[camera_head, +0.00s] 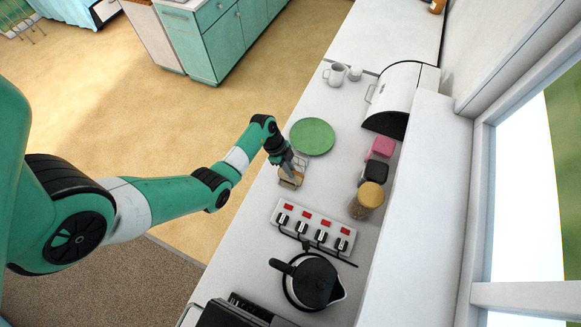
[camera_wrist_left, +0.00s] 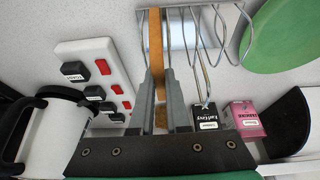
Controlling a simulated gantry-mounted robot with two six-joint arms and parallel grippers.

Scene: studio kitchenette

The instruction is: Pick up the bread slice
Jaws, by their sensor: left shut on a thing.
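The bread slice (camera_wrist_left: 155,45) is seen edge-on in the left wrist view as a thin brown strip. It is between the two fingers of my left gripper (camera_wrist_left: 158,78), which is shut on it. The slice is at the left end of a wire toast rack (camera_wrist_left: 182,28), among its hoops; I cannot tell whether it is lifted at all. In the head view my left gripper (camera_head: 287,168) points down at the rack on the counter, and the bread (camera_head: 289,182) is partly hidden by it. My right gripper is not in view.
A green plate (camera_head: 312,137) lies just behind the rack. Pink (camera_head: 383,146) and black (camera_head: 377,171) boxes and a lidded jar (camera_head: 367,201) stand to the right. A switched socket strip (camera_head: 313,228) and kettle (camera_head: 307,282) are in front. A bread bin (camera_head: 394,95) stands farther back.

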